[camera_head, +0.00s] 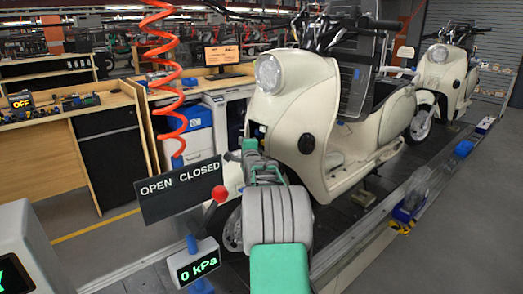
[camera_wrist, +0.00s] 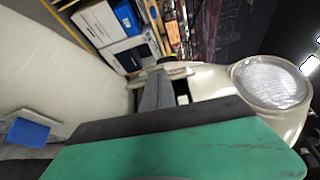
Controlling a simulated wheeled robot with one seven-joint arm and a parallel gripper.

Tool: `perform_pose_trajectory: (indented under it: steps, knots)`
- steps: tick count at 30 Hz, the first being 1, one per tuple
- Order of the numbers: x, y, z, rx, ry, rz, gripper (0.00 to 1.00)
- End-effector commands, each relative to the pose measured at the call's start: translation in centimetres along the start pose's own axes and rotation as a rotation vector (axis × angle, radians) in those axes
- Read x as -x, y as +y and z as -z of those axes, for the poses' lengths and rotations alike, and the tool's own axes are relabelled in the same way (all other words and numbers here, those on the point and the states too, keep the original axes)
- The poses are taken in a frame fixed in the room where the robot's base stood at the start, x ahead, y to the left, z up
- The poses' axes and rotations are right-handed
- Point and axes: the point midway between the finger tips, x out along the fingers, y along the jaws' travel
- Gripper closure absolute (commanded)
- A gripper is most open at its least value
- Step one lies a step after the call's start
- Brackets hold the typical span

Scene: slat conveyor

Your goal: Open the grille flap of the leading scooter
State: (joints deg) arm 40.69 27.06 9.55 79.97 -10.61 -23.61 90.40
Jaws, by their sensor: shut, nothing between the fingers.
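The leading scooter (camera_head: 305,105) is cream with a round headlight (camera_head: 269,74) and stands upright on the slat conveyor, its front facing me. My gripper (camera_head: 251,150) is shut and empty at the scooter's front, below the headlight. A dark opening (camera_head: 258,130) shows in the front panel just above and beside it. In the wrist view, the headlight (camera_wrist: 270,82) is at the right, and my gripper's grey fingers (camera_wrist: 160,72) are close to the cream front, beside a small dark gap (camera_wrist: 182,91). The grille flap is not clearly seen; I cannot tell its position or whether the fingers touch it.
A second cream scooter (camera_head: 443,75) stands behind on the conveyor. An OPEN CLOSED sign (camera_head: 180,190) with a red knob (camera_head: 220,193) and a 0 kPa gauge (camera_head: 198,264) is left of my arm. A red coiled hose (camera_head: 165,75) hangs there. Wooden benches (camera_head: 50,155) fill the left.

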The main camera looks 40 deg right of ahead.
Motion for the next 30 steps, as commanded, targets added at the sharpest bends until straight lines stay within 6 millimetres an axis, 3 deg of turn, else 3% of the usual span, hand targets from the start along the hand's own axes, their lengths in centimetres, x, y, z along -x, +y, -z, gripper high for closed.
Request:
perform_pose_trajectory:
  steps: [15,30]
  knots:
    - [-3.2,0.2,-6.0,0.001,0.001,0.001,1.0]
    - [-5.7,0.0,-8.1,0.0,0.003,0.0,1.0]
